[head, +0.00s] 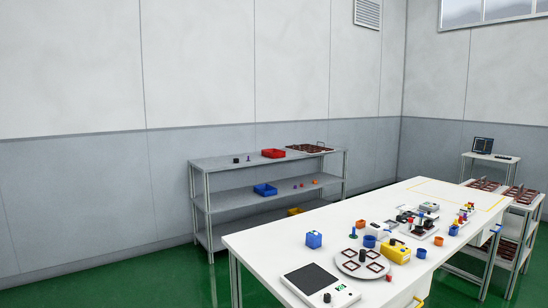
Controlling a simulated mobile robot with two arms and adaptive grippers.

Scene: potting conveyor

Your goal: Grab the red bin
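The red bin (274,153) is a small open tray on the top shelf of the grey metal rack (222,165) against the far wall. It stands near the middle of that shelf. Neither of my grippers shows in the head view, and nothing is seen touching the bin.
A brown tray (310,149) sits right of the bin; small dark and purple items stand left. A blue bin (265,190) and a yellow bin (295,211) are on lower shelves. A long white table (262,250) with many parts fills the right foreground. Green floor lies left.

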